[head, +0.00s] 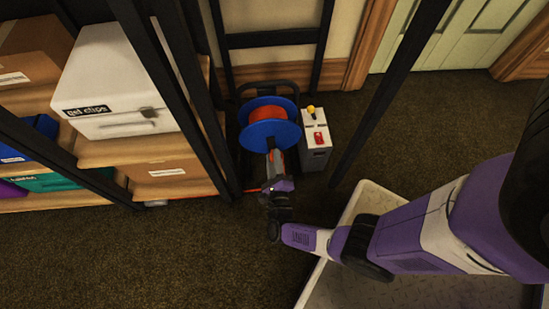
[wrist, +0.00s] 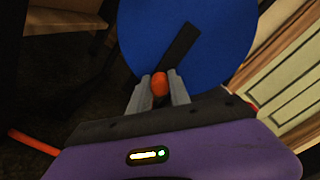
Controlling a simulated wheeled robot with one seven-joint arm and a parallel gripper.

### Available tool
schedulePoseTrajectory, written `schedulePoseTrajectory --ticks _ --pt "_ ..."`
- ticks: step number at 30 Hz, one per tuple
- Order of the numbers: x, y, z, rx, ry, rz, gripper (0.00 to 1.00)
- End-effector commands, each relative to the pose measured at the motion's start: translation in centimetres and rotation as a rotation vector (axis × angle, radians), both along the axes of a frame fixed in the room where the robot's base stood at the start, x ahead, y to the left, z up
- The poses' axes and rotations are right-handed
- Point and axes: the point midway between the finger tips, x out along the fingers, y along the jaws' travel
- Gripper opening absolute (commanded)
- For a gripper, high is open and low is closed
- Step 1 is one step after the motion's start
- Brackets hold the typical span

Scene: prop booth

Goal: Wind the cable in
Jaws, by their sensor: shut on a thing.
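A cable reel with blue side discs (head: 257,137) and orange cable (head: 267,113) wound between them stands on the floor by the wall. Its near blue disc fills the top of the wrist view (wrist: 225,40). A black crank arm (wrist: 180,52) crosses that disc and ends in an orange knob (wrist: 160,84). My gripper (head: 275,160) is in front of the reel, its two fingers shut on the knob, one on each side. A length of orange cable (wrist: 33,143) runs off at the lower left of the wrist view.
A grey box (head: 316,158) with a yellow-topped lever and a red switch stands just right of the reel. Shelves with boxes (head: 115,80) and black uprights (head: 375,110) flank it. Carpet (head: 150,260) is open at lower left.

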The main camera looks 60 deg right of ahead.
Motion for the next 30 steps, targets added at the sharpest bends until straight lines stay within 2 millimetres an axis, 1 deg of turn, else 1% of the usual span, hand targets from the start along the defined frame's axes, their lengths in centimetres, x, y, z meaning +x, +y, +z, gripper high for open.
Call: schedulePoseTrajectory --ticks 6,7,10,21,25,30 --pt "-0.1 0.1 -0.1 0.002 0.004 0.002 0.00" --pt "-0.1 0.1 -0.1 0.001 0.005 0.002 0.25" --pt "-0.1 0.1 -0.1 0.000 0.004 0.001 0.45" --pt "-0.2 0.3 0.0 -0.001 0.002 0.002 0.45" --pt "-1.1 1.4 0.0 0.000 0.002 0.003 0.45" --pt "-2.9 3.7 0.0 0.000 0.003 0.004 0.45"
